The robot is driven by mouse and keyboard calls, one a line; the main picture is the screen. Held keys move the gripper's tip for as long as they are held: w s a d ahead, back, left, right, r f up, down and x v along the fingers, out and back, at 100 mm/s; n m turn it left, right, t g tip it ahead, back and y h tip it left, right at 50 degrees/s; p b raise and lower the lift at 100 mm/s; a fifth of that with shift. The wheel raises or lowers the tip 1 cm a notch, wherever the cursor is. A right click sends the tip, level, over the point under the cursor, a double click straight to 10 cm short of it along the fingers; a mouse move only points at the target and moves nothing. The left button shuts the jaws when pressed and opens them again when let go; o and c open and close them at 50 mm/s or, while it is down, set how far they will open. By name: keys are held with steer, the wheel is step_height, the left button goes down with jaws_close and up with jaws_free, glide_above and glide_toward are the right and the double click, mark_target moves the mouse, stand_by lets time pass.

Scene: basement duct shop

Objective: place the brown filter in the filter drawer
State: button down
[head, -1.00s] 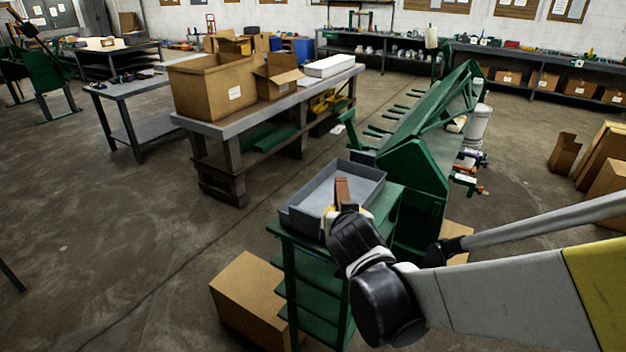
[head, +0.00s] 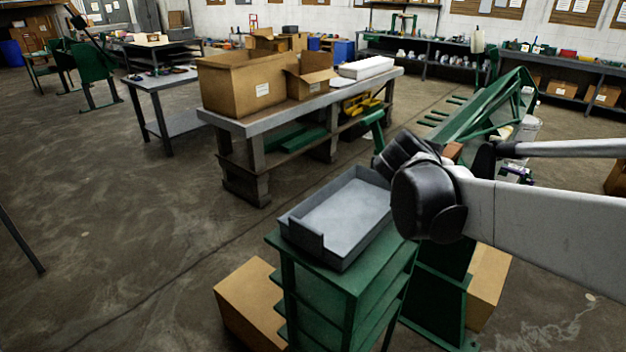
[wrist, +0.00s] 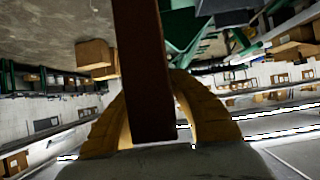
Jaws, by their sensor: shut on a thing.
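The brown filter (wrist: 143,70) is a dark brown bar between the yellow fingers of my gripper (wrist: 152,85) in the wrist view. The fingers are shut on it. In the head view a small brown part of it (head: 453,151) shows behind my dark wrist, which hides the fingers. A grey open tray (head: 345,212), which looks like the filter drawer, sits on a green shelf stand. It is empty, with a low notch in its near wall. My gripper is to the right of the tray and apart from it.
The green stand (head: 345,275) has a cardboard box (head: 248,305) beside it. A green machine (head: 470,115) stands behind my arm. A workbench (head: 255,122) with open cartons (head: 240,85) is farther back.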

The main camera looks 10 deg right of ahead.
step_height(320, 180, down, 4)
steer(key=shift+r+b, duration=0.15)
steer(key=shift+b, duration=1.1)
steer(key=w+a+f+b, duration=0.3)
steer(key=a+f+b, duration=0.2)
steer(key=a+f, duration=0.5)
steer(key=shift+w+a+f, duration=0.3)
steer(key=shift+a+f, duration=0.1)
steer(key=shift+a, duration=0.15)
steer(key=shift+f+b, duration=0.15)
steer(key=shift+b, duration=0.2)
steer(key=c, duration=1.3)
jaws_free()
steer(key=shift+o, duration=0.2)
